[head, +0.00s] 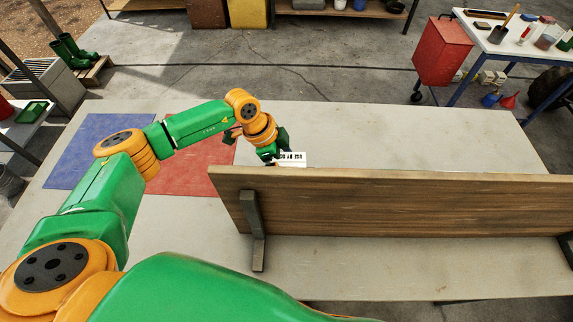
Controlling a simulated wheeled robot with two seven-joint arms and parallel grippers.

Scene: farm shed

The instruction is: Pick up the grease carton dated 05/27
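My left arm reaches in from the left across the table. Its gripper (275,149) is low at the far side of the wooden board, with dark fingers. A white carton or label (294,158) with black print shows right at the fingers, partly hidden behind the board's top edge. The print seems to begin "USE BY 0"; the rest of the date cannot be read. I cannot tell whether the fingers are closed on it or only beside it. No other carton shows; the board may hide some. My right gripper is not in view.
A long wooden board (400,208) stands upright on feet across the table (400,135). A blue mat (85,150) and a red mat (190,178) lie at left. The table's far right is clear. A red cabinet (441,52) stands beyond it.

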